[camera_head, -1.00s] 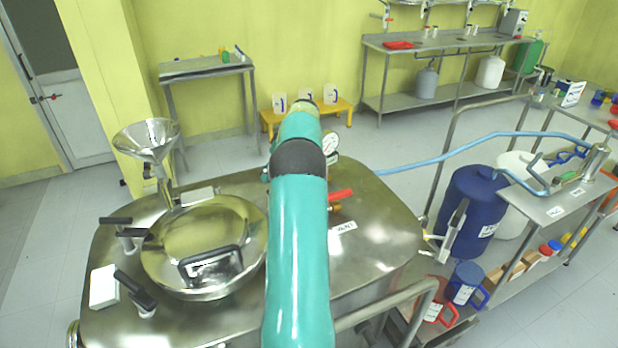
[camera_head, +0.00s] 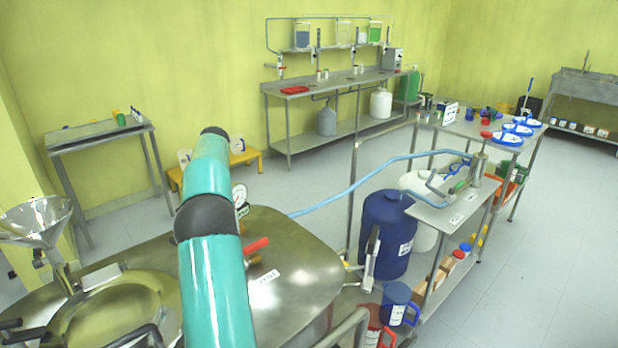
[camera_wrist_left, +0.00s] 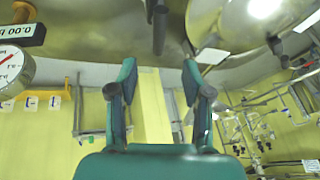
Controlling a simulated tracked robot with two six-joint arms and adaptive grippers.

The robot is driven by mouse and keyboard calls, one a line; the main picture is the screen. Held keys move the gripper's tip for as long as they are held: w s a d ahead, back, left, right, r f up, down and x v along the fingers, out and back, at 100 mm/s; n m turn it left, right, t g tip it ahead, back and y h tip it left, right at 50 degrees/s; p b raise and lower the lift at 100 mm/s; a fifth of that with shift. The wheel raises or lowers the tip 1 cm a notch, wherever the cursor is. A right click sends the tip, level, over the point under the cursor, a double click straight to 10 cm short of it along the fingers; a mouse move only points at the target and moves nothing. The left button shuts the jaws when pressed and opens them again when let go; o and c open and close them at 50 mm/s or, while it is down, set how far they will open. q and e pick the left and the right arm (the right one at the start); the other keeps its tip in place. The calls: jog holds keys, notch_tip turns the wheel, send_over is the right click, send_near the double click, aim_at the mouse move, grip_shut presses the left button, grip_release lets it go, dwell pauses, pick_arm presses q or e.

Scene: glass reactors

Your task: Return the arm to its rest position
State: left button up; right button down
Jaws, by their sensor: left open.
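A teal arm of mine (camera_head: 212,240) rises from the bottom edge in the head view, in front of the steel reactor top (camera_head: 290,290). Its gripper is hidden in that view. In the left wrist view my left gripper (camera_wrist_left: 158,75) is open, with nothing between its two fingers. Reactor metal shows beyond the fingertips at the top of that view, which appears upside down. A pressure gauge (camera_wrist_left: 14,70) is at its left edge. My right gripper is in neither view.
A round lid (camera_head: 115,318), a funnel (camera_head: 38,222) and a red-handled valve (camera_head: 256,245) surround the arm. A blue hose (camera_head: 345,190) runs to the side bench (camera_head: 447,215). A blue drum (camera_head: 388,235) stands right of the reactor. Floor is clear at far right.

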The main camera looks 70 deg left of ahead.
pick_arm(q)
jog(key=x, duration=1.1)
jog(key=shift+f, duration=0.35)
jog(key=shift+w, duration=0.1)
